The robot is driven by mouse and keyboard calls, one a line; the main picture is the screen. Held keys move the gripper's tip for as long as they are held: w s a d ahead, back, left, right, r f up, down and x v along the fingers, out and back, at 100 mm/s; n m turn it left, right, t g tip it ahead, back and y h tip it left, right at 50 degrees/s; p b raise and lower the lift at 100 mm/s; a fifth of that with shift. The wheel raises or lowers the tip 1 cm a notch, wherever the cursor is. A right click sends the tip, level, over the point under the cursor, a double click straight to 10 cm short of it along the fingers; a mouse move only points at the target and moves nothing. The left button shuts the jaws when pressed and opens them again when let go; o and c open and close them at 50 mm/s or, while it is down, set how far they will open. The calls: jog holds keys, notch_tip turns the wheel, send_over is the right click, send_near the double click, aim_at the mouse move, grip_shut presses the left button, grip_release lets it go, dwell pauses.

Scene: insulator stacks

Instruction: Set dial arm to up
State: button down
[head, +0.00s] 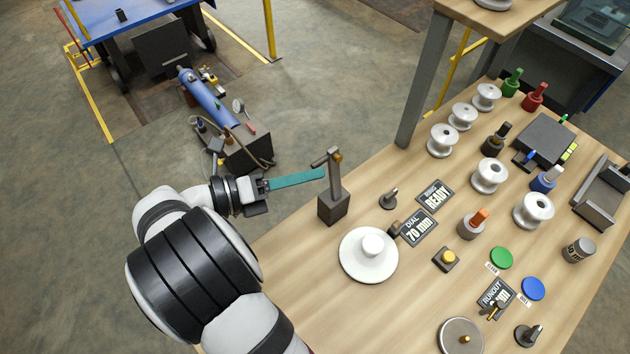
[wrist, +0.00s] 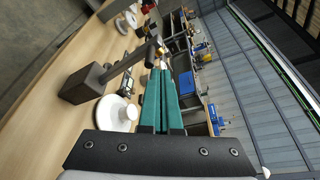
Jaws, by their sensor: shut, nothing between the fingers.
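The dial stand is a dark block (head: 334,205) with a grey post rising from it near the left edge of the wooden table. A short grey dial arm (head: 322,158) sticks out to the left from the top of the post, roughly level. In the wrist view the stand's block (wrist: 85,85) and post lie to the left of my fingers. My gripper (head: 322,173) is shut and empty, its long teal fingers together. Its tips (wrist: 160,72) are close beside the post, just below the dial arm; I cannot tell whether they touch.
A white disc with a knob (head: 368,254) stands close to the stand. Labels "DIAL 70 mm" (head: 418,228) and "READY" (head: 435,195) lie to the right. Several white insulators, such as one at the back (head: 442,140), crowd the right.

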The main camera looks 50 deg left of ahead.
jog(key=shift+a, duration=0.4)
dwell(0.3)
